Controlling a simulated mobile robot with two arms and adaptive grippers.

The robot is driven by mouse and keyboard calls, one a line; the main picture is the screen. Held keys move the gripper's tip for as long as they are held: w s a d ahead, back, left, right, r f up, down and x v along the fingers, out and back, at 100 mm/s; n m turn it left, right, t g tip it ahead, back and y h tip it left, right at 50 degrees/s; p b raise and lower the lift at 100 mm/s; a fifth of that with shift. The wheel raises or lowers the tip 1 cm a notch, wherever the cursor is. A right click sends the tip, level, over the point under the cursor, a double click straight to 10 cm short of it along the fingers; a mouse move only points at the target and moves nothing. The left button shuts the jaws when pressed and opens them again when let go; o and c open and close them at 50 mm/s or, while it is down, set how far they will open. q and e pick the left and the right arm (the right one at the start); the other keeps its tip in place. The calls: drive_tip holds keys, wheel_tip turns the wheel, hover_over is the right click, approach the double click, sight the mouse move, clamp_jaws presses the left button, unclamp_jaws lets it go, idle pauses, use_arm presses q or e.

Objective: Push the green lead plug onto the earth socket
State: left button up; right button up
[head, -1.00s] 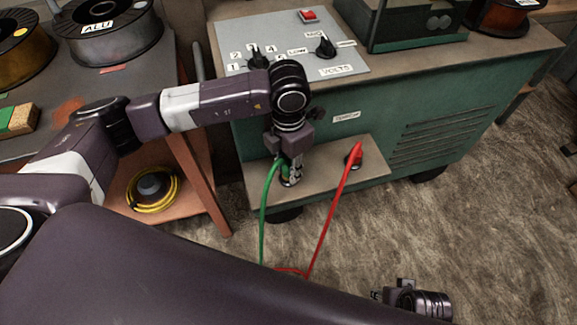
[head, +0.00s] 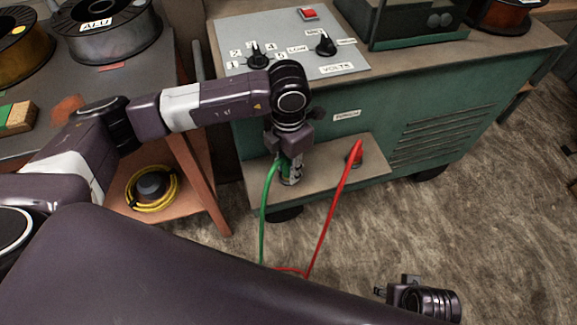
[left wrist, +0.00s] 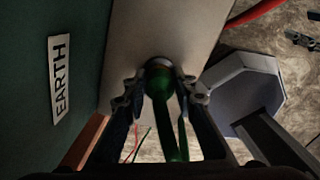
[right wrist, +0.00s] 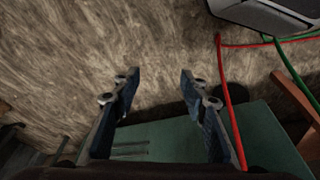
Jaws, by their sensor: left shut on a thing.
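The green lead (head: 265,210) rises from the floor to its plug, which is between the fingers of my left gripper (head: 290,172). In the left wrist view the green plug (left wrist: 160,85) sits between the shut fingertips of my left gripper (left wrist: 160,100), above the shelf. A round rim (left wrist: 159,62) shows at the plug's far end; whether the plug is seated on the earth socket I cannot tell, as the gripper and plug hide it. The EARTH label (left wrist: 60,77) is on the green panel beside it. My right gripper (right wrist: 160,85) is open and empty over the floor.
The red lead (head: 333,205) runs up to a red plug on the shelf (head: 335,165), right of my left gripper. The green cabinet (head: 400,125) stands behind. A side table with a yellow coil (head: 153,188) is at left.

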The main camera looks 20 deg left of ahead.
use_arm(q)
drive_tip(key=shift+f, duration=0.1)
use_arm(e)
drive_tip(key=shift+r, duration=0.25)
use_arm(q)
drive_tip(key=shift+f, duration=0.1)
drive_tip(key=o, duration=1.1)
wheel_tip(320, 180, up, 12)
drive_tip(key=shift+r, duration=0.1)
use_arm(e)
drive_tip(key=shift+r, duration=0.3)
